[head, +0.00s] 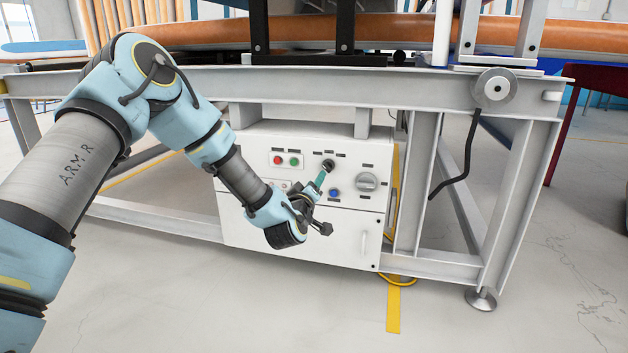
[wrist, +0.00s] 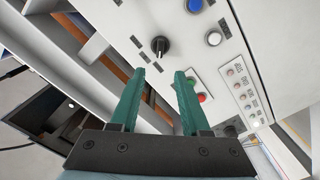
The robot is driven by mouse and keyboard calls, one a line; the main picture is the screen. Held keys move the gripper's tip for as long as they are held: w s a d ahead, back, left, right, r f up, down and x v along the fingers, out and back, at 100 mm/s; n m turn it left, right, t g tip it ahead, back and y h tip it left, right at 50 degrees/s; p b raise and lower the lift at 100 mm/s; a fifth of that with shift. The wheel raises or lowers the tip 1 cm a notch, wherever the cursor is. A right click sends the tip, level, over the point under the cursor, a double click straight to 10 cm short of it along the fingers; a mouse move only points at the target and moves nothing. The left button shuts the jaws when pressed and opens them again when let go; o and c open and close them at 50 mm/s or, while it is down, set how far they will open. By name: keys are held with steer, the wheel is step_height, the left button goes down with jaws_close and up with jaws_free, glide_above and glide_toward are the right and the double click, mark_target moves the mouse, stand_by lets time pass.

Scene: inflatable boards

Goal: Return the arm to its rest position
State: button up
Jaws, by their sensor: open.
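My arm (head: 243,178) reaches down from the left in the head view, bent at the elbow. My gripper (head: 320,180) is in front of a white control box (head: 240,228). In the wrist view, the teal fingers of my gripper (wrist: 158,76) stand apart with nothing between them. A black knob (wrist: 160,46) lies beyond the fingertips there; it also shows in the head view (head: 328,164) close to the fingertips. I cannot tell whether they touch it.
The box carries a red button (head: 277,160), a green button (head: 294,161), a blue button (head: 334,194) and a grey dial (head: 367,182). A grey steel frame (head: 420,95) surrounds it, with an orange board (head: 390,32) above. Open floor (head: 300,310) lies in front.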

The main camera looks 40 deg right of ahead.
steer(key=shift+s+a, duration=0.25)
steer(key=shift+a, duration=0.15)
steer(key=w+a+m+g+y+p, duration=0.1)
steer(key=w+a+y, duration=0.25)
steer(key=a, duration=0.65)
steer(key=w+a+r+g+y+p, duration=0.1)
steer(key=w+a+y, duration=0.25)
steer(key=a, duration=0.75)
steer(key=w+a+m+g+y+p, duration=0.15)
steer(key=w+a, duration=0.25)
steer(key=a, duration=0.6)
steer(key=s+a+r+n+g+y, duration=0.15)
steer(key=s+a, duration=0.35)
steer(key=a, duration=0.5)
steer(key=s+a+r+n+g+y+p, duration=0.1)
steer(key=s+a+r+g+y, duration=0.15)
steer(key=s+a, duration=0.45)
steer(key=s+a+r+n+g+y, duration=0.1)
steer(key=s+a+y, duration=0.15)
steer(key=a, duration=0.95)
step_height(320, 180, up, 37)
steer(key=d+p, duration=0.1)
steer(key=p, duration=3.6)
steer(key=shift+w+p, duration=0.15)
steer(key=shift+p, duration=0.2)
